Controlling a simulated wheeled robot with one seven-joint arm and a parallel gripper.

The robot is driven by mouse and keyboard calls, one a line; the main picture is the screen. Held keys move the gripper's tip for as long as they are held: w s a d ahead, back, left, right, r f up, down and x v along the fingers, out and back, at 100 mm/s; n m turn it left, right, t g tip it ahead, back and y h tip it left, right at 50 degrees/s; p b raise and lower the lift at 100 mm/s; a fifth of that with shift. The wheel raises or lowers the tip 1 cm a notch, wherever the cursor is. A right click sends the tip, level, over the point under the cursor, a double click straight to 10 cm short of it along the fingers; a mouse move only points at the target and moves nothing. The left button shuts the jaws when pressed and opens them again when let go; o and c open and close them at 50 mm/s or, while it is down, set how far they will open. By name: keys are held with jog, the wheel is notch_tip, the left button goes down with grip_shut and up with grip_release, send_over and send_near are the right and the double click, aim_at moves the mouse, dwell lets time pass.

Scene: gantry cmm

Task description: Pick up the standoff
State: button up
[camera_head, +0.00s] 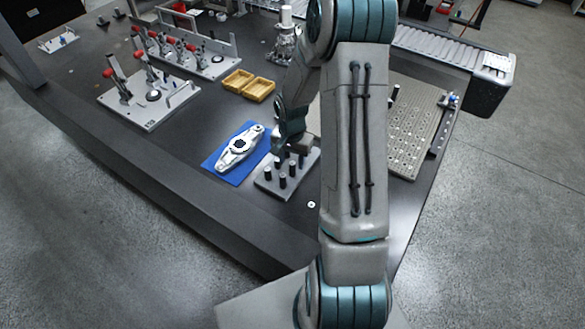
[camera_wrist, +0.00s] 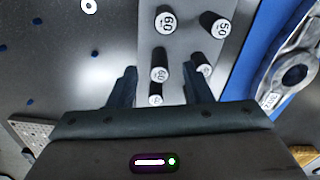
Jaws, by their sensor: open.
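Several black cylindrical standoffs (camera_head: 283,182) stand upright on a grey plate (camera_head: 265,188) at the table's front. In the wrist view their pale tops carry numbers: one marked 60 (camera_wrist: 165,20), one marked 50 (camera_wrist: 215,26), and another that appears marked 60 (camera_wrist: 160,72). My gripper (camera_wrist: 158,72) is open, its two dark fingers apart, with that last standoff showing between the fingertips. A shorter-looking one (camera_wrist: 155,94) shows behind it, nearer the palm. In the head view my gripper (camera_head: 290,150) hangs over the plate's back; its fingers are largely hidden there. I cannot tell their height or any contact.
A blue mat (camera_head: 218,168) with a silver bracket (camera_head: 240,148) lies left of the plate. Yellow bins (camera_head: 248,86) and a fixture with red-handled clamps (camera_head: 150,98) stand farther back. A perforated plate (camera_head: 412,130) is on the right. A small washer (camera_head: 311,205) lies in front.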

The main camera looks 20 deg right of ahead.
aim_at(292, 163)
jog(key=shift+w+d+f, duration=0.1)
jog(key=shift+d+f, duration=0.05)
jog(key=shift+f, duration=1.75)
grip_shut()
jog(key=shift+r, duration=0.15)
